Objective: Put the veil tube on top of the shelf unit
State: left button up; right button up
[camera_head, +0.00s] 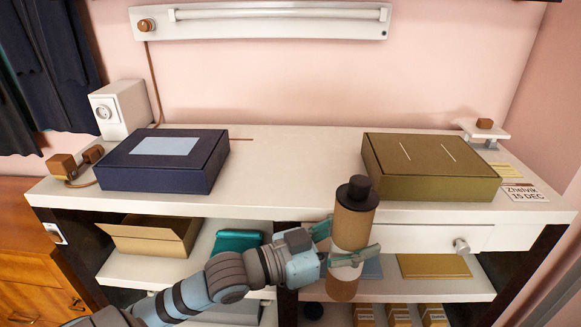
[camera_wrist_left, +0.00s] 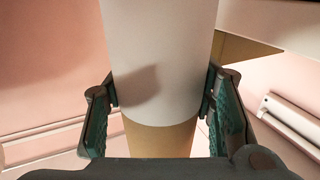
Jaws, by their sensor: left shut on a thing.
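The veil tube (camera_head: 353,226) is a brown cylinder with a black cap, nearly upright in front of the shelf unit. My left gripper (camera_head: 347,246) is shut around its middle. In the left wrist view the tube (camera_wrist_left: 160,50) shows a white band above a tan part, between the two teal finger pads of the gripper (camera_wrist_left: 160,105). The shelf unit (camera_head: 290,165) has a white top and dark sides. The tube's cap overlaps the top's front edge and the olive box in the picture; its base hangs in front of the lower shelves. My right gripper is not in view.
On the top, a navy box (camera_head: 165,160) stands left and an olive box (camera_head: 430,167) right, with bare surface between them. A white box with a dial (camera_head: 120,108) stands behind left. A drawer knob (camera_head: 461,246) sticks out at the front right. A lamp bar (camera_head: 260,22) hangs above.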

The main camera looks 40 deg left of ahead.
pick_arm(q)
jog(key=w+a+r+n+t+y, duration=0.1)
jog(key=w+a+r+y, duration=0.15)
jog(key=r, duration=0.55)
jog(key=w+a+r+n+y, duration=0.1)
jog(key=w+a+r, duration=0.3)
jog(key=r, duration=0.4)
jog(key=w+a+r+n+y+p, duration=0.1)
jog(key=w+a+r+n+y, duration=0.25)
jog(key=a+r+y, duration=0.4)
jog(key=w+a+r+n+y+p, duration=0.15)
jog(key=a+r+n+y, duration=0.3)
jog(key=a+r, duration=0.6)
jog(key=a+f+b, duration=0.3)
jog(key=f+b, duration=0.2)
jog(key=f, duration=1.7)
jog(key=shift+w, duration=0.4)
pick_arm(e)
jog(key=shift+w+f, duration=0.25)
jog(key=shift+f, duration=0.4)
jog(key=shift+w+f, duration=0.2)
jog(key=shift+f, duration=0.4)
pick_arm(q)
jog(key=shift+h, duration=0.25)
jog(key=o, duration=1.2)
jog(key=shift+c, duration=0.2)
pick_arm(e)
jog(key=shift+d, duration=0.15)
